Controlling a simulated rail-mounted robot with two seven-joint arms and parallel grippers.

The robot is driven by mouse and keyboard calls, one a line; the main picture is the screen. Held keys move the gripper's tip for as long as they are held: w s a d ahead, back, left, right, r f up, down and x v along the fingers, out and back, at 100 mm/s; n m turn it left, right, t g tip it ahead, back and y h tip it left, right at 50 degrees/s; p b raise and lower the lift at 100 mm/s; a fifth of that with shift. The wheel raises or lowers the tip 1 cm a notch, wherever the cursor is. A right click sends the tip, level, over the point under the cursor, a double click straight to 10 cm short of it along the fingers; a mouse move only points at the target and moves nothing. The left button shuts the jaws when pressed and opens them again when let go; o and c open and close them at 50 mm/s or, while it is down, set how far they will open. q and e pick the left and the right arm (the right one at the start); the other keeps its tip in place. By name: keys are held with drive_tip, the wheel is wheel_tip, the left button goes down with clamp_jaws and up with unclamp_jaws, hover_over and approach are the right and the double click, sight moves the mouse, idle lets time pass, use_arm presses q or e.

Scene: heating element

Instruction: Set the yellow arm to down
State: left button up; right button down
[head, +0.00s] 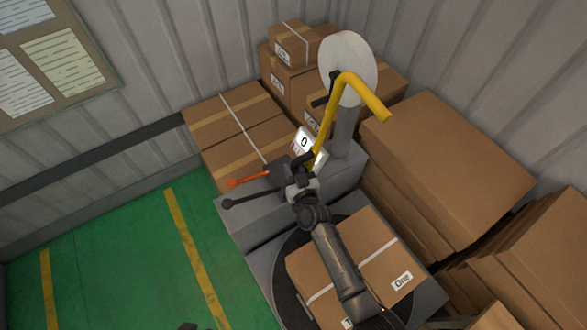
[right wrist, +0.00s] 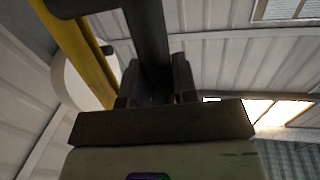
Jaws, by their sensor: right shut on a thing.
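The yellow arm (head: 333,110) is a bent bar beside a white round disc (head: 348,68) on a grey post. One part runs down from the bend to the machine's top; a shorter part points right and down. In the right wrist view the yellow arm (right wrist: 78,45) passes at upper left. My right gripper (head: 302,165) is at the arm's lower end. In the right wrist view my right gripper (right wrist: 155,85) is shut on a dark round handle (right wrist: 148,35), which appears joined to the yellow arm by a dark crosspiece.
The grey machine (head: 235,215) has an orange lever (head: 248,180) and a black knobbed lever (head: 245,199) left of my gripper. A box (head: 375,255) sits on the round turntable below my arm. Stacked cartons (head: 445,165) crowd the right and back. The green floor (head: 110,260) is clear.

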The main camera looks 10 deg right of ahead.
use_arm(q)
drive_tip(key=shift+d, duration=0.15)
use_arm(e)
drive_tip(key=shift+s+d+f+b, duration=0.2)
drive_tip(key=shift+s+f+b, duration=0.1)
drive_tip(key=shift+b, duration=0.35)
use_arm(q)
wheel_tip(320, 180, down, 18)
drive_tip(key=b, duration=1.6)
drive_tip(key=shift+r, duration=0.15)
use_arm(e)
drive_tip(key=s+d+f+m+t, duration=0.1)
drive_tip(key=s+d+f+t, duration=0.1)
drive_tip(key=s, duration=0.3)
drive_tip(key=s+d+f+m+t, duration=0.1)
drive_tip(key=s+d+f+t, duration=0.2)
drive_tip(key=s+f+t, duration=0.1)
drive_tip(key=shift+s+f+t, duration=0.2)
drive_tip(key=shift+s+t, duration=0.4)
drive_tip(key=shift+s, duration=0.5)
